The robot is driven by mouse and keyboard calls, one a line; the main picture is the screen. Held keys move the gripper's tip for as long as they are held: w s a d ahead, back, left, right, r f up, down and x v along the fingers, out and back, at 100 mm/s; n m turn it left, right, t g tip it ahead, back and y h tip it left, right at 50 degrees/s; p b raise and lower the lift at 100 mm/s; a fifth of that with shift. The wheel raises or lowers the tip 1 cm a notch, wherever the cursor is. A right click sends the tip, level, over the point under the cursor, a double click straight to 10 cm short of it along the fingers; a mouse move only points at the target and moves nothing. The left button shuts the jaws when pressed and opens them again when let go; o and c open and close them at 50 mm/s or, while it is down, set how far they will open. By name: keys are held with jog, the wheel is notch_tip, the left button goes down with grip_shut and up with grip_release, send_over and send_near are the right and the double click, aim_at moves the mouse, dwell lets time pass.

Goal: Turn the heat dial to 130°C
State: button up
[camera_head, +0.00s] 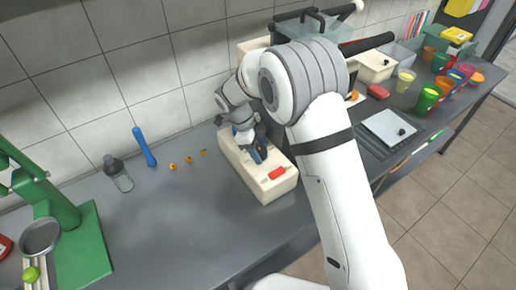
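A cream box-shaped device (275,190) sits on the grey counter in the middle of the view, with a red switch or button (276,173) near its front end. My gripper (258,153) is over the top of this device, pointing down, close to its surface. The gripper is small here and partly covered by its own wrist, so I cannot see whether the fingers are open or shut. The heat dial and its markings cannot be made out; the gripper and arm cover that part of the device.
A green press (82,245) stands at the left, with a strainer (40,236) beside it. A grey bottle (118,174), a blue tool (144,147) and small orange items (188,160) are near the wall. Colourful cups (427,98) stand at the right.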

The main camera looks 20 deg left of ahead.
jog(key=c, duration=0.8)
jog(key=shift+c, duration=0.2)
